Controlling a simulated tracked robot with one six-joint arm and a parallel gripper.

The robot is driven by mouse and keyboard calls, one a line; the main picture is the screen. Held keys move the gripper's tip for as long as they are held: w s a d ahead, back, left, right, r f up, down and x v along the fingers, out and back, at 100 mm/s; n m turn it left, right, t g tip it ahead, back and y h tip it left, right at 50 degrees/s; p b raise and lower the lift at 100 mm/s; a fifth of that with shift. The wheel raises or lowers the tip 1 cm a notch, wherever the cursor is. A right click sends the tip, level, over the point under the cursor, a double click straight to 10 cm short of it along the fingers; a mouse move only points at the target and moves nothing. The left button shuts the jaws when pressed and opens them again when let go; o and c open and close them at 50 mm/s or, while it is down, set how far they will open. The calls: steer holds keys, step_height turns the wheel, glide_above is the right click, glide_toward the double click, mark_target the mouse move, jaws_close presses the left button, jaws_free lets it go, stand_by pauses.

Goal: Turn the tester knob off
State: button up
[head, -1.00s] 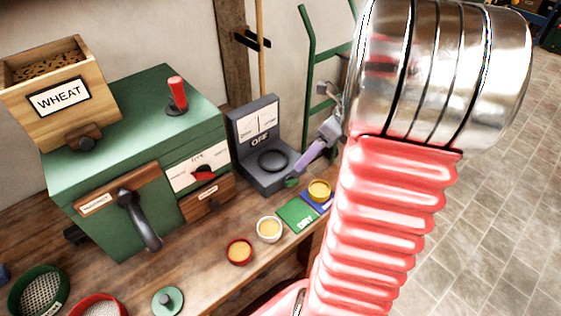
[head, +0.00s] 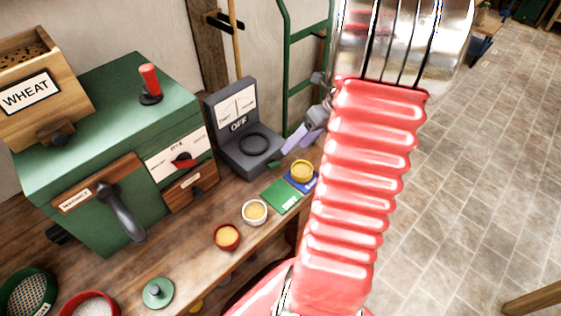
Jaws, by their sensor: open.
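The tester (head: 232,152) is a dark grey unit at the back of the bench. Its raised panel has white dial faces and a display (head: 238,124) reading OFF. A dark ring (head: 253,144) lies on its base. A small green part (head: 275,164), possibly the knob, shows at the base's right edge; its setting cannot be read. My gripper (head: 294,140), with lilac fingers, is just right of and above this part, apparently apart from it. It is open, with nothing visible in it. My red sleeved arm hides what is behind it.
A green machine (head: 60,185) with a red-topped lever, dial and WHEAT hopper (head: 28,90) stands left. Small cups (head: 227,237), a green card (head: 281,197) and sieves (head: 25,295) lie on the bench. A green frame (head: 288,60) stands behind. Tiled floor at right is open.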

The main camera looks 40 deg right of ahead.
mark_target(277, 165)
steer(key=x, duration=1.1)
steer(key=shift+c, duration=0.6)
steer(key=shift+d, duration=0.1)
steer(key=c, duration=0.9)
